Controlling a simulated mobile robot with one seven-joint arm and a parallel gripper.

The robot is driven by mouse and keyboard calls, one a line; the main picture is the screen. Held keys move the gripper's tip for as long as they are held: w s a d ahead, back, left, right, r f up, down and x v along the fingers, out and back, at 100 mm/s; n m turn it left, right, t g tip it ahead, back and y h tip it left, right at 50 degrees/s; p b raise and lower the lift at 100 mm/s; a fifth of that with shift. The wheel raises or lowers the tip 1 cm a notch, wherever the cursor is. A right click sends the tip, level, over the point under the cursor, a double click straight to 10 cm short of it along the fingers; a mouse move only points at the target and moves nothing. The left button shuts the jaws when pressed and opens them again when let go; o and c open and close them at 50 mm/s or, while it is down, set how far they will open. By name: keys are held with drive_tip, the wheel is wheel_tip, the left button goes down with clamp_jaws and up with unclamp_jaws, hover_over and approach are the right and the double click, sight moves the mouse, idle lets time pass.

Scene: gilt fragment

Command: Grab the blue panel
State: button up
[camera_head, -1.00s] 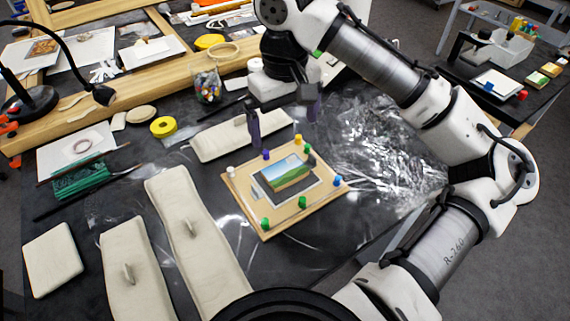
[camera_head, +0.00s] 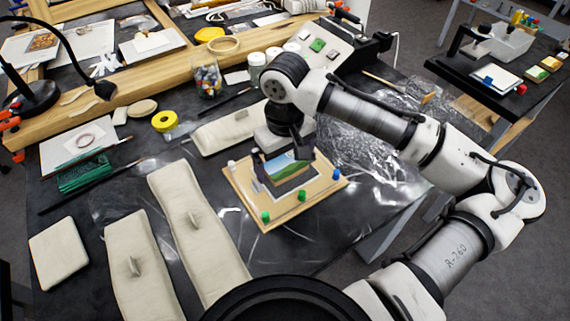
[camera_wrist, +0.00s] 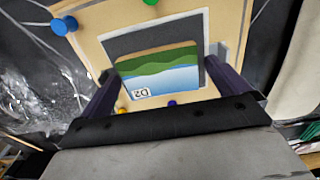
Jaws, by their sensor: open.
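The blue panel (camera_head: 289,168) is a small picture with blue sky and green hills. It lies on a dark, pale-edged rectangle on a wooden board (camera_head: 318,187) studded with coloured pegs. In the wrist view the panel (camera_wrist: 158,80) bears a "D2" label near its blue edge. My gripper (camera_head: 283,163) is open above the board, its dark fingers on either side of the panel. In the wrist view my gripper (camera_wrist: 166,78) has one finger beside each short end of the panel. I cannot tell whether the fingers touch it. My gripper partly hides the panel and far pegs in the head view.
A blue peg (camera_head: 336,174) and a green peg (camera_head: 301,195) stand on the board's near right edge. Padded cream weights (camera_head: 195,225) lie to the left. A cream pad (camera_head: 225,132) lies behind the board. Crumpled clear film (camera_head: 365,165) covers the table at right.

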drive_tip(key=c, duration=0.9)
drive_tip(key=shift+c, duration=0.2)
drive_tip(key=shift+r, duration=0.2)
